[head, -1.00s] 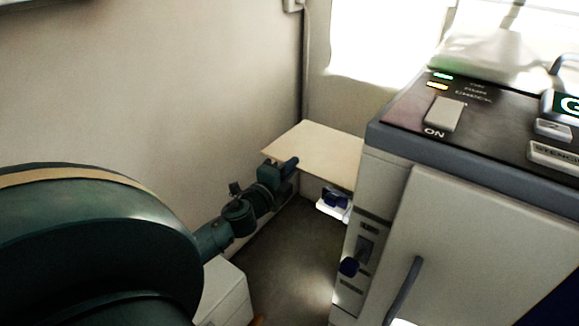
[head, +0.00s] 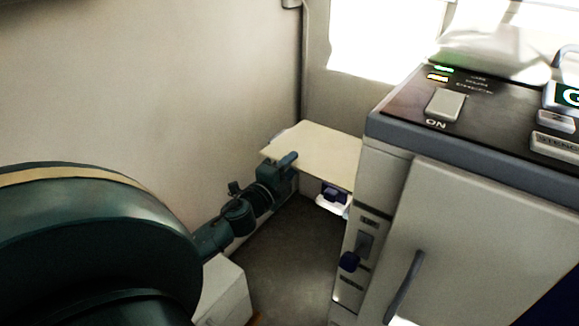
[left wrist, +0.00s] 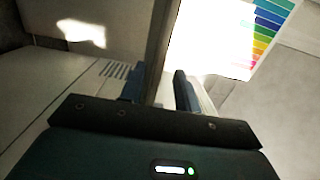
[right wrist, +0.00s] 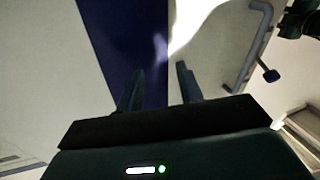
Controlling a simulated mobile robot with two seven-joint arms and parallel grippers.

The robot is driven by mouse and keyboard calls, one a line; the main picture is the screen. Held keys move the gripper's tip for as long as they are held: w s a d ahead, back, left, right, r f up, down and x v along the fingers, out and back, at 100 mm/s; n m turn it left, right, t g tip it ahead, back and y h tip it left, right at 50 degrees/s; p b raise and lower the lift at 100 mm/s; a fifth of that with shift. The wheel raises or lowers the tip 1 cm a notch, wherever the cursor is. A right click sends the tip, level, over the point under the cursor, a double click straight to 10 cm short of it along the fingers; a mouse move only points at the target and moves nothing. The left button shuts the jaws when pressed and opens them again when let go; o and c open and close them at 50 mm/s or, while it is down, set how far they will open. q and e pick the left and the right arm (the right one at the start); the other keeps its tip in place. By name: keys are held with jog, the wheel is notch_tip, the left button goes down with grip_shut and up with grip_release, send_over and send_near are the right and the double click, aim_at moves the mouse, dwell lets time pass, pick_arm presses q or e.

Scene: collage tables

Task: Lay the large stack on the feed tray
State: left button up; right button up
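A thin, flat beige board (head: 322,142), which looks like the feed tray, sticks out from the left side of the machine (head: 375,190) in the head view. My left gripper (head: 288,161) is at the board's near left corner, overlapping it in this view. In the left wrist view its two fingers (left wrist: 159,88) stand apart, with a dark upright edge between them; I cannot tell what this edge belongs to or whether it is touched. My right gripper (right wrist: 158,88) is open and empty in front of a dark blue and pale surface. I cannot make out the large stack with certainty.
The machine has a control panel (head: 470,100) on top and a door handle (head: 405,287) in front. A small white ledge with a dark blue part (head: 333,194) is below the board. A white box (head: 223,290) stands on the floor. A wall closes the left side.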

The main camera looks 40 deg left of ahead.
pick_arm(q)
jog(key=shift+f, duration=0.15)
jog(key=s+d, duration=0.2)
jog(key=s, duration=1.1)
jog(key=shift+d, duration=0.15)
